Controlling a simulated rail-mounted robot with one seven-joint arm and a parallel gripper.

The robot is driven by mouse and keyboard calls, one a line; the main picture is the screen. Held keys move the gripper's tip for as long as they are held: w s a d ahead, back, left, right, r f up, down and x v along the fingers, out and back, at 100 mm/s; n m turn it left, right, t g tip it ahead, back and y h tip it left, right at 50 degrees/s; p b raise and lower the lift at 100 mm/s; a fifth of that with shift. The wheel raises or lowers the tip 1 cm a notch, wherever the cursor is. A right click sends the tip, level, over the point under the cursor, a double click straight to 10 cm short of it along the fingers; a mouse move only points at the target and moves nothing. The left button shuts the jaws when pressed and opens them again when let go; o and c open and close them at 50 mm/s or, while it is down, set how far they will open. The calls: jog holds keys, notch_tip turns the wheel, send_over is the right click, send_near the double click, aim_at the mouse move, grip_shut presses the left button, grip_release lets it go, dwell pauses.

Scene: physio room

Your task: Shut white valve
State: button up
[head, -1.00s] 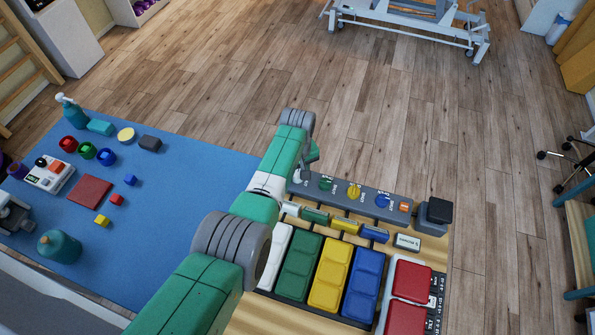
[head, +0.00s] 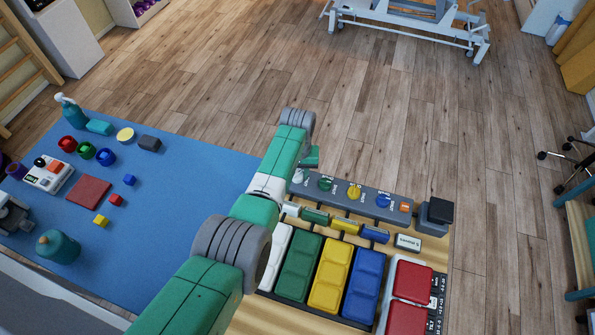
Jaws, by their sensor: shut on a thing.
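The white valve (head: 298,176) is at the left end of a grey valve panel (head: 335,191), right beside my forearm. Only part of it shows. My gripper (head: 310,163) is at that end of the panel, mostly hidden behind my own arm. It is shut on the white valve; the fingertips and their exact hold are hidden. The green valve (head: 325,184), yellow valve (head: 354,192) and blue valve (head: 383,201) follow to the right on the same panel.
In front of the panel lie white, green, yellow and blue pads (head: 331,275) and red pads (head: 411,280). A dark block (head: 439,212) stands at the panel's right end. A blue mat (head: 180,220) with small objects lies left.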

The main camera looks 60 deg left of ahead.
aim_at(298, 173)
jog(key=m, duration=0.6)
jog(key=shift+m, duration=0.3)
jog(key=m, duration=0.5)
jog(key=shift+m, duration=0.5)
jog(key=o, duration=1)
jog(key=shift+c, duration=0.2)
notch_tip(298, 173, up, 8)
jog(key=shift+f+p, duration=0.1)
jog(key=shift+p, duration=1.15)
